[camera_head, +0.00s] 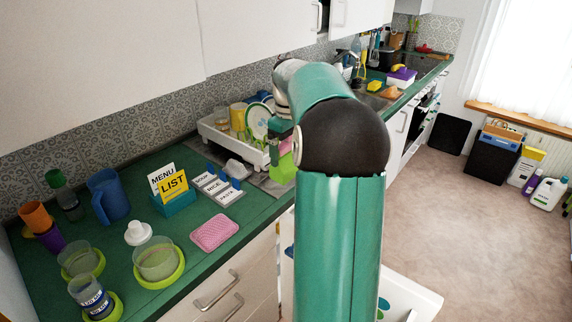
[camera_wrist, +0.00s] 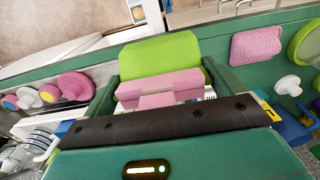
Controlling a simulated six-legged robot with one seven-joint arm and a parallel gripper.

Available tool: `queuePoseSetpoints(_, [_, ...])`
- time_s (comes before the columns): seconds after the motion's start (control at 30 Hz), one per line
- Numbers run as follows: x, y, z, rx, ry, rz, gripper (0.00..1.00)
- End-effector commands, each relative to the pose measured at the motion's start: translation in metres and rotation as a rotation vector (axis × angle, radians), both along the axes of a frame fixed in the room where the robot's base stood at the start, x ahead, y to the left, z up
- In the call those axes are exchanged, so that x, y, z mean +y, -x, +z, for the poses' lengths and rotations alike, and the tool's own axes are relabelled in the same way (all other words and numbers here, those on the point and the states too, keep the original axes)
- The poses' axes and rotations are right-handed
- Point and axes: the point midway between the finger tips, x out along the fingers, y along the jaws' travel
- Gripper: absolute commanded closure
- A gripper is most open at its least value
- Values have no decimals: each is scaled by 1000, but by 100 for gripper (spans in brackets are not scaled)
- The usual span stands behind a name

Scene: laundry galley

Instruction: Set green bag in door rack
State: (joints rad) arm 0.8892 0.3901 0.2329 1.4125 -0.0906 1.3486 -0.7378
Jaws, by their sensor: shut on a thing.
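The green bag (camera_wrist: 160,55) is a lime-green block with a pink part on its near side, held between the green fingers of my gripper (camera_wrist: 163,75) in the wrist view. In the head view a lime-green piece of the bag (camera_head: 284,170) shows below my gripper (camera_head: 281,148), above the counter by the dish rack. My arm hides part of both. I cannot pick out the door rack with certainty; a white panel or tray (camera_head: 412,293) with small coloured items shows low behind my arm, partly hidden.
A dish rack (camera_head: 214,135) with plates and cups stands near my gripper. Cards (camera_head: 213,187), a pink sponge (camera_head: 214,232), a blue jug (camera_head: 108,196) and several containers crowd the counter (camera_head: 130,282). The floor (camera_head: 470,230) at right is mostly clear, with bins (camera_head: 493,158) by the wall.

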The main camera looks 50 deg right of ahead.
Motion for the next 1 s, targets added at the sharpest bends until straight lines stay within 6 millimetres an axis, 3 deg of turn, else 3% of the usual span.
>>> queuePoseSetpoints(0.17, [-24, -27, -17, -1, -3, 1, 75])
queuePoseSetpoints(0.43, [-50, -56, -61, -1, -2, 1, 75])
queuePoseSetpoints(0.67, [-59, -66, -77, 0, -2, 1, 75])
queuePoseSetpoints(0.83, [-59, -65, -100, 0, -1, 0, 75])
queuePoseSetpoints(1.0, [-59, -65, -104, -2, 1, 0, 75])
